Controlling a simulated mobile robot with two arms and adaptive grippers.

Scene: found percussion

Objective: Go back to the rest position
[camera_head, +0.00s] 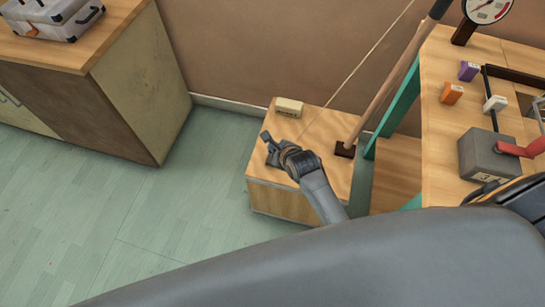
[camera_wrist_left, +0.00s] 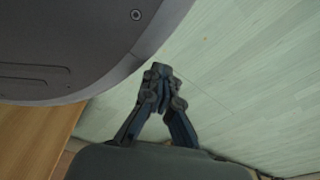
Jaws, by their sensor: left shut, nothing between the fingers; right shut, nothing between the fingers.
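My right gripper (camera_head: 271,147) is over the top of a low wooden box (camera_head: 262,166) in the head view. Its dark fingers are shut and empty, and its arm reaches up from the lower right. I cannot tell how high above the box it is. My left gripper (camera_wrist_left: 161,76) shows in the left wrist view, with its fingertips together and nothing between them. Pale green floor lies beyond it, and a large grey part of my own body is at the upper left. The left gripper is not visible in the head view.
A workbench (camera_head: 436,150) at right holds a grey box (camera_head: 484,155) and small blocks. A cabinet (camera_head: 135,85) stands left. Green floor (camera_head: 170,215) between is clear.

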